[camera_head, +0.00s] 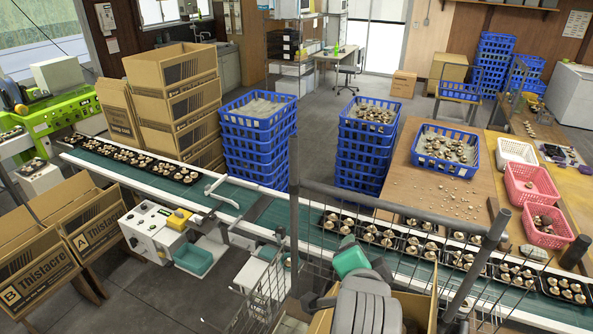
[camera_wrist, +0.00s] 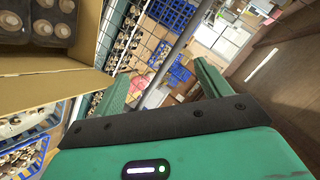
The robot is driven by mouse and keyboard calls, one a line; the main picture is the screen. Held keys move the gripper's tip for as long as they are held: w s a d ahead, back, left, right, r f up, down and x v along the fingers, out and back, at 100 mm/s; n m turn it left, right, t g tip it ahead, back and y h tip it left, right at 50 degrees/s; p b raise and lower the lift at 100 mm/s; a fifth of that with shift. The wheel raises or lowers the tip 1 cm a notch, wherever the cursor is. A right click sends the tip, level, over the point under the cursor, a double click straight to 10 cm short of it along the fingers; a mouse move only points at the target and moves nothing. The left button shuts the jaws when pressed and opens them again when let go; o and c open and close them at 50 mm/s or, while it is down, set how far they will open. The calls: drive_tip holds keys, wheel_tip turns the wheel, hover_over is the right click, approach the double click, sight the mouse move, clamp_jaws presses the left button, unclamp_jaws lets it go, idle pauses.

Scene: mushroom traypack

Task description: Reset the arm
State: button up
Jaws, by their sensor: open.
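My arm stands at the bottom centre of the head view, beside the wire mesh. The teal part of my gripper (camera_head: 350,262) shows there in front of the conveyor, but its fingertips cannot be made out. In the wrist view my gripper (camera_wrist: 160,80) has its two teal fingers spread wide apart, with nothing between them. An open cardboard box (camera_wrist: 50,88) lies at the upper left of the wrist view, beside the left finger. Dark trays of mushrooms (camera_wrist: 40,22) show inside it.
A green conveyor (camera_head: 240,200) carries several dark mushroom trays (camera_head: 460,259). Wire mesh and grey posts (camera_head: 390,210) stand close to my arm. A cardboard box (camera_head: 415,308) is beside my arm. Blue crate stacks (camera_head: 258,140) and a wooden table (camera_head: 410,187) lie beyond the conveyor.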

drive_tip(key=s+a+r+n+t+p, duration=0.1)
drive_tip(key=s+a+r+n+t, duration=0.15)
drive_tip(key=r, duration=0.55)
drive_tip(key=s+a+r+n+t, duration=0.2)
drive_tip(key=r+t, duration=0.1)
drive_tip(key=r, duration=0.4)
drive_tip(key=s+a+r+n+t+p, duration=0.1)
drive_tip(key=s+a+r+n+t, duration=0.15)
drive_tip(key=r, duration=0.55)
drive_tip(key=s+a+r+n+t+y+p, duration=0.1)
drive_tip(key=s+a+r+n+t+y, duration=0.2)
drive_tip(key=s+r, duration=0.9)
drive_tip(key=a+n+t, duration=0.2)
drive_tip(key=n, duration=0.1)
drive_tip(key=shift+s+a+r, duration=0.3)
drive_tip(key=shift+s+a, duration=0.05)
drive_tip(key=shift+a, duration=0.05)
